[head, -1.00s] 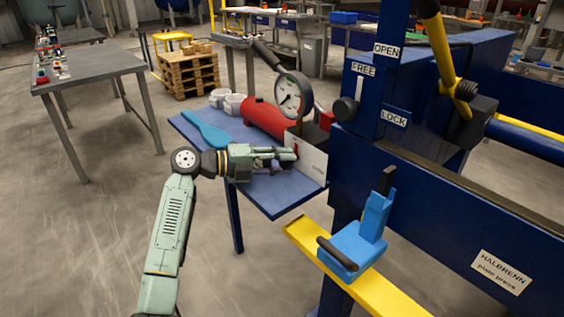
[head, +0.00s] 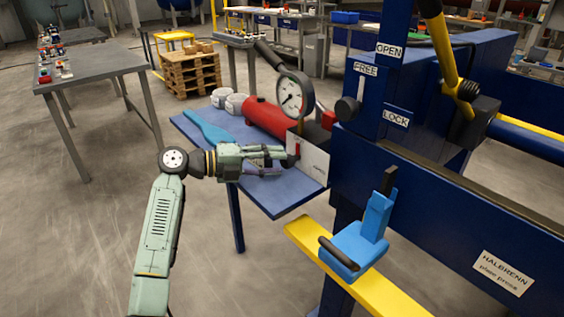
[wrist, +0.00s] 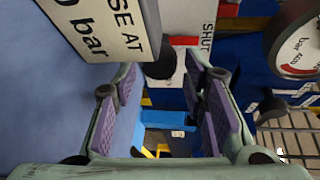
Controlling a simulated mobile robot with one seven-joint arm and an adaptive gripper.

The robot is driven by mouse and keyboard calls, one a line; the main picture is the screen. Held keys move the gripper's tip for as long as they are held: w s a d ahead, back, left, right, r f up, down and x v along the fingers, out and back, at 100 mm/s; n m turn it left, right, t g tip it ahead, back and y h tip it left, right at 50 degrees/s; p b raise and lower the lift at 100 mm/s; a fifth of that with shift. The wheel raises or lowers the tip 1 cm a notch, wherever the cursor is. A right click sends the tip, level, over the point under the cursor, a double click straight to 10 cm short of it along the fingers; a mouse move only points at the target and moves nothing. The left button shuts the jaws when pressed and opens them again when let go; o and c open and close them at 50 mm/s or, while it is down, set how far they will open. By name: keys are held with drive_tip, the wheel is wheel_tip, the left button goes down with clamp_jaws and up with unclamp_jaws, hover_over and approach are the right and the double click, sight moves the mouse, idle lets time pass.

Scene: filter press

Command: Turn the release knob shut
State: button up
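The release knob (wrist: 160,66) looks like a dark round knob in the wrist view, beside a pale plate (wrist: 196,38) with a red bar and the word SHUT. It lies ahead of the fingertips, near the middle of the gap, and I see no contact. Its turn angle cannot be told. My gripper (wrist: 168,85) is open and empty, with a purple pad on each finger. In the head view my gripper (head: 284,160) points right, over the blue side table near the white plate (head: 314,160). The knob is largely hidden there.
A sign (wrist: 110,30) reading "SE AT 0 bar" stands close to the left finger. The pressure gauge (head: 293,95), red cylinder (head: 268,119) and blue press frame (head: 430,200) crowd the far side. A blue tool (head: 208,128) lies on the side table (head: 270,195).

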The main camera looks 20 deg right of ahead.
drive_tip(key=a+r, duration=0.1)
drive_tip(key=a, duration=0.8)
drive_tip(key=shift+w+r, duration=0.25)
